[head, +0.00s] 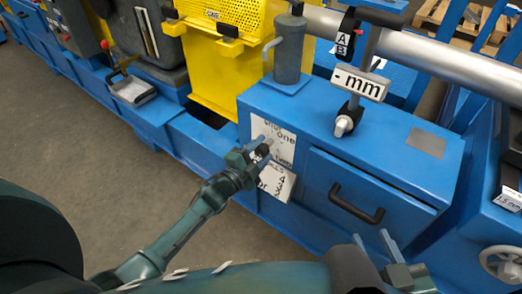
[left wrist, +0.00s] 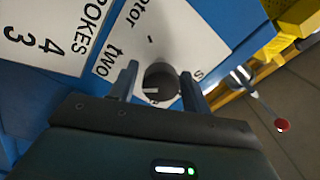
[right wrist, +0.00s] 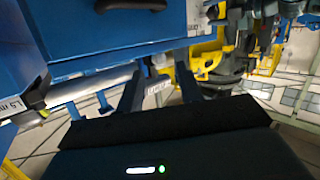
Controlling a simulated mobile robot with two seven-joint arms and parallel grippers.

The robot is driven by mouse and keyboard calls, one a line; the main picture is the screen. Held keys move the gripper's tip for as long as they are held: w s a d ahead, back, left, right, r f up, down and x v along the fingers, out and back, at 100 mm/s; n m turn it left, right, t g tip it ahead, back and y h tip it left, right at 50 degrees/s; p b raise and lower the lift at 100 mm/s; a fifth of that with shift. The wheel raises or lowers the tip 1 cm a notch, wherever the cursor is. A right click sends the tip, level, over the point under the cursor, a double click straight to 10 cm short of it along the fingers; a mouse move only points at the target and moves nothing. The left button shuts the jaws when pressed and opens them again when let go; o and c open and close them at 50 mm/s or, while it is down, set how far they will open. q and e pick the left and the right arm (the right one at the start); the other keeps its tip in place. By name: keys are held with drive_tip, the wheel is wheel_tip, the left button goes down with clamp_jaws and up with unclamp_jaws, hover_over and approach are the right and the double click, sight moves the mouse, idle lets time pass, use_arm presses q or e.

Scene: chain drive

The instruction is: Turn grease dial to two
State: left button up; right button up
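The grease dial is a dark round knob (left wrist: 162,82) on a white label plate (left wrist: 165,35), with a pale pointer mark toward the left in the left wrist view. The word "two" is printed up and left of the knob. My left gripper (head: 265,145) is at the plate on the blue cabinet's front. In the left wrist view its fingers (left wrist: 158,88) stand apart on either side of the knob, with a narrow gap visible on the left; contact on the right is unclear. My right gripper (head: 375,245) is open and empty in front of the drawer.
A second white label (head: 275,184) with numbers sits below the dial plate. A drawer with a black handle (head: 355,205) is to the right. A "-mm" gauge sign (head: 360,83) stands on the cabinet top, and a handwheel (head: 502,263) is at far right.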

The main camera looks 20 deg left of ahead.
use_arm(q)
drive_tip(key=shift+o, duration=0.8)
drive_tip(key=shift+s+a, duration=0.1)
drive_tip(key=shift+s, duration=0.1)
drive_tip(key=p+v, duration=0.2)
drive_tip(key=v, duration=1)
drive_tip(key=shift+s+p, duration=0.3)
drive_tip(key=shift+s, duration=0.05)
use_arm(e)
drive_tip(key=shift+s+d+r+m+g+h, duration=0.3)
drive_tip(key=shift+s+r+m+g, duration=0.1)
drive_tip(key=shift+s+g, duration=0.15)
use_arm(q)
drive_tip(key=shift+a, duration=0.1)
